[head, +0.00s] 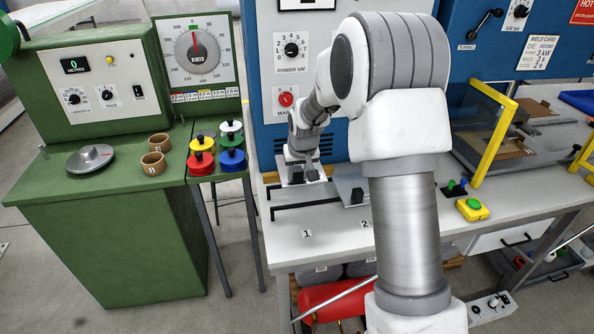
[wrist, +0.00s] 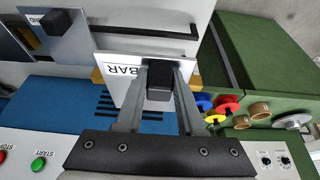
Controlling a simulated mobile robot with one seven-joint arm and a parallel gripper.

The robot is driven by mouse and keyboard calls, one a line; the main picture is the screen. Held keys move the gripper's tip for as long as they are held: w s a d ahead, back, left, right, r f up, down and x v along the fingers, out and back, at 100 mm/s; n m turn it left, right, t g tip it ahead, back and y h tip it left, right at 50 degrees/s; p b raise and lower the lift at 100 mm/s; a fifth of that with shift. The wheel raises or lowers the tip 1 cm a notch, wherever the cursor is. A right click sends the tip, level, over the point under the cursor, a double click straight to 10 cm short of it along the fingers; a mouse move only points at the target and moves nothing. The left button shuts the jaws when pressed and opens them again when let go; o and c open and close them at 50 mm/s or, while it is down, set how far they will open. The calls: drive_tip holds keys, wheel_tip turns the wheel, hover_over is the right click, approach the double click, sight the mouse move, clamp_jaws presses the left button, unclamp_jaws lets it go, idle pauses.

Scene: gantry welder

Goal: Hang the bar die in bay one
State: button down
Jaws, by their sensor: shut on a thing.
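The bar die is a pale plate lettered BAR (wrist: 121,72) with a black block handle (wrist: 160,88). My gripper (wrist: 160,75) is shut on that handle, one finger on each side. In the head view my gripper (head: 303,172) and the die are at the back left of the white bench, below the blue cabinet; the arm hides part of them. Bay one has black rails (head: 300,206) on the bench and a "1" label (head: 306,233). The die is at the rear of bay one; whether it touches the rails I cannot tell.
A second plate (head: 346,185) with a black handle sits to the right, by the "2" label (head: 364,224). A green cabinet (head: 110,220) with colored spools (head: 201,163) stands left. A yellow-framed guard (head: 494,142) and green button (head: 473,204) are right. The bench front before bay one is clear.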

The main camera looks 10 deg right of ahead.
sight(298, 184)
drive_tip(key=shift+f+b, duration=1.25)
drive_tip(key=shift+f, duration=1.1)
drive_tip(key=shift+f+b, duration=0.15)
drive_tip(key=shift+b, duration=0.2)
